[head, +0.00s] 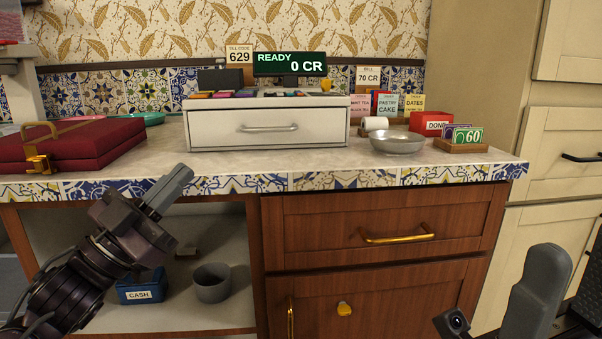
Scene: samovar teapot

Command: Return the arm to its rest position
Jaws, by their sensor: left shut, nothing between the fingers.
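My left gripper (168,190) is in front of the counter's edge at the left, pointing up and to the right. Its grey fingers are together with nothing between them. My left arm comes in from the lower left, in front of the open shelf. At the lower right a rounded grey part (537,295) and a small camera show; they look like part of my right arm. I cannot make out the fingertips of a right gripper.
The counter (300,180) holds a till (267,128), a red case (75,148), a metal bowl (397,143) and a card holder (462,146). Below are a blue cash box (141,290), a grey cup (211,284) and shut drawers (380,215). The counter's front strip is clear.

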